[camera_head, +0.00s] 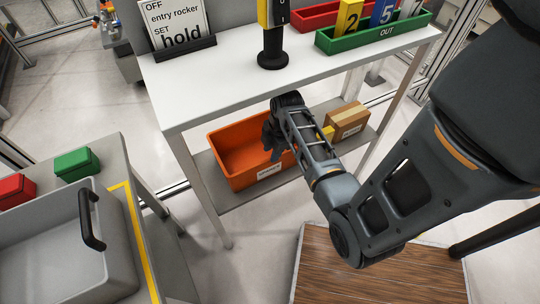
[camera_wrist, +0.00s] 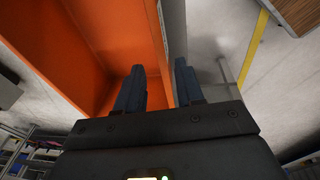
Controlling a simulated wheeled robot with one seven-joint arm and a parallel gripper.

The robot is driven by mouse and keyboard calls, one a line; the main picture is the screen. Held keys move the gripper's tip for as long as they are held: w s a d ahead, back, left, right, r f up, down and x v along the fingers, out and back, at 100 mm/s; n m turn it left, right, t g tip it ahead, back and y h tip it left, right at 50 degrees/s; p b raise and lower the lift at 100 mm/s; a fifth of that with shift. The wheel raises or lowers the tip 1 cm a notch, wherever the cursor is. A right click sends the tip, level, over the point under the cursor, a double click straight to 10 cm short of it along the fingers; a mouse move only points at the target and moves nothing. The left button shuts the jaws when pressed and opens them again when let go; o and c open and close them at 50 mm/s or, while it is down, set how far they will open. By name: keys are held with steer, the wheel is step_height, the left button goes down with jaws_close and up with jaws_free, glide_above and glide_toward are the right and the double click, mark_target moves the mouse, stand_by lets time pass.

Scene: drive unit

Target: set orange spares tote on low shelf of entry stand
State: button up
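The orange spares tote (camera_head: 228,167) is an open bin with a white label on its front. It appears to sit on the grey low shelf (camera_head: 239,199) of the entry stand, upright, under the white top (camera_head: 225,82). In the wrist view, the tote's orange wall (camera_wrist: 85,35) fills the upper left. My two fingers (camera_wrist: 158,88) stand apart near the tote's edge, with a gap between them. Contact with the wall cannot be made out.
A cardboard box (camera_head: 347,120) and a small yellow item lie right of the tote on the low shelf. The top holds a sign (camera_head: 177,28), a black post switch (camera_head: 272,50) and a green bin (camera_head: 375,36). A side table with a grey tray (camera_head: 60,250) stands left.

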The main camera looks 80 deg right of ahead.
steer(key=s+a+r+m+t+h, duration=0.1)
steer(key=a+r+m+t+h, duration=0.15)
steer(key=a, duration=0.75)
steer(key=s+a+r+m+t+h, duration=0.1)
steer(key=s+a+r+m+t, duration=0.15)
steer(key=a, duration=0.85)
steer(key=s+a+r+m+t+y, duration=0.1)
steer(key=s+a+r+t, duration=0.1)
steer(key=r, duration=0.6)
steer(key=s+a+r+m+t+y, duration=0.1)
steer(key=s+a+r+t, duration=0.1)
steer(key=a+r, duration=0.3)
steer(key=s+a+r+m+t+y, duration=0.1)
steer(key=s+a+r+t, duration=0.2)
steer(key=r, duration=1)
steer(key=shift+a+t, duration=0.15)
steer(key=shift+t, duration=0.35)
